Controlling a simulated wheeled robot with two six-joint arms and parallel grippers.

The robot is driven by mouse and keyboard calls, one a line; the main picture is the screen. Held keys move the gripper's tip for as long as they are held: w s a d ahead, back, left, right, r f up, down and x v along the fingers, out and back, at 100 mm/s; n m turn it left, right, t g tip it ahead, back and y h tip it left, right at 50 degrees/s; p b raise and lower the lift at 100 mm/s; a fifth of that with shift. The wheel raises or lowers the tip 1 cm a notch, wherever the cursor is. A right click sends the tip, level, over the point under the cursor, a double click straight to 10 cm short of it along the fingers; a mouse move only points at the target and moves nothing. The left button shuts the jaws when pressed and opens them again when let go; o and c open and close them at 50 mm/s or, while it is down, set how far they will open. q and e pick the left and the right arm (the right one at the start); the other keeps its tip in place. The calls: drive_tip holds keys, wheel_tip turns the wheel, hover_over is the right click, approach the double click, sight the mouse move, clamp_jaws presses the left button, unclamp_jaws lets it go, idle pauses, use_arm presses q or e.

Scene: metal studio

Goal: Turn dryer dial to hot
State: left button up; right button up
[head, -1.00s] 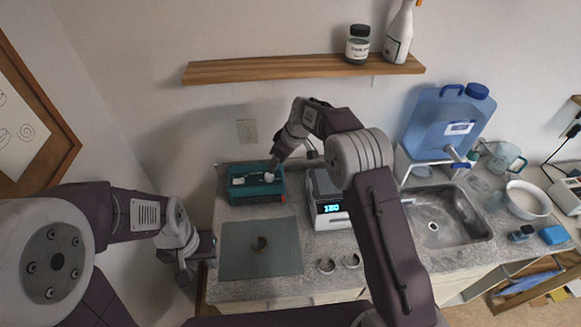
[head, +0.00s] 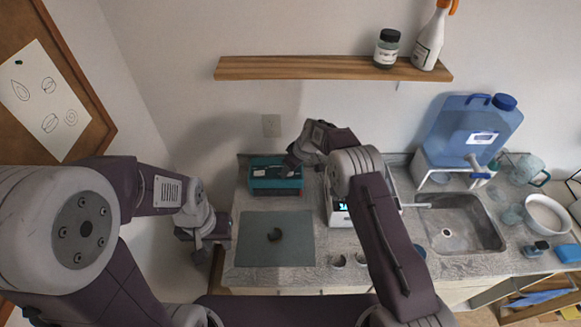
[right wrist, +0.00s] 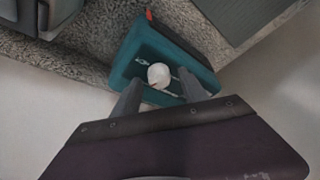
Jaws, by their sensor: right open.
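The dryer looks to be the teal box (head: 262,186) at the back left of the counter; it also shows in the right wrist view (right wrist: 122,70). In that view its round white dial (right wrist: 158,75) sits on a teal face with small white markings. My right gripper (right wrist: 160,91) is open, with one finger on each side of the dial; I cannot tell whether they touch it. In the head view my right gripper (head: 291,164) is at the box and hides the dial. My left gripper (head: 204,235) hangs left of the counter; its jaws are unclear.
Further right are the sink (head: 465,235) and a blue water container (head: 465,128). A wooden shelf (head: 300,68) is above.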

clamp_jaws()
drive_tip(key=shift+m+t+h+b, duration=0.3)
drive_tip(key=shift+m+b, duration=0.25)
drive_tip(key=shift+m, duration=0.55)
drive_tip(key=m+h+b, duration=0.1)
drive_tip(key=m, duration=0.3)
drive_tip(key=shift+a+t, duration=0.15)
drive_tip(key=shift+t, duration=0.25)
drive_tip(key=shift+a+m+h+b, duration=0.1)
drive_tip(key=shift+m+h+b, duration=0.8)
drive_tip(key=shift+m+b, duration=0.65)
drive_tip(key=shift+m, duration=0.35)
